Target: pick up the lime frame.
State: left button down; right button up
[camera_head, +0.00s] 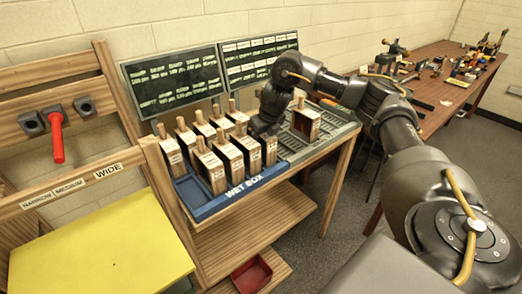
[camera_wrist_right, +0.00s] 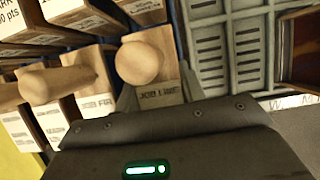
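No frame that I can tell is lime shows; block labels are too small or blurred to read for certain. Several wooden blocks with upright round handles (camera_head: 217,170) stand in a blue tray marked WET BOX (camera_head: 240,193). My right gripper (camera_head: 264,127) is low at the tray's back right corner, over the blocks there. In the right wrist view its two fingers (camera_wrist_right: 158,92) stand apart, with a round wooden handle (camera_wrist_right: 140,60) and its labelled block between or just beyond them. Contact cannot be told. My left gripper is not in view.
A grey slotted rack (camera_head: 335,118) beside the blue tray holds one wooden block (camera_head: 306,121). Dark label boards (camera_head: 172,83) stand behind. A yellow board (camera_head: 100,250) lies at left, below a red handle (camera_head: 57,140). A red bin (camera_head: 251,275) sits below. A cluttered table (camera_head: 440,95) is at right.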

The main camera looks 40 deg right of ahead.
grip_shut()
jog(key=shift+r, duration=0.1)
jog(key=shift+r, duration=0.6)
notch_tip(320, 180, up, 3)
jog(key=shift+s+f+p, duration=0.1)
jog(key=shift+f+p, duration=0.05)
jog(key=shift+p, duration=0.2)
jog(key=s+r, duration=0.1)
jog(key=s+r+p, duration=0.1)
jog(key=s+r, duration=0.1)
jog(key=s+r+p, duration=0.1)
jog(key=r, duration=0.1)
jog(key=shift+s+a+r, duration=0.2)
jog(key=shift+a, duration=0.15)
jog(key=s+a+r+p, duration=0.1)
jog(key=s+r+p, duration=0.7)
jog(key=s, duration=0.1)
jog(key=shift+a+r, duration=0.25)
jog(key=shift+a, duration=0.15)
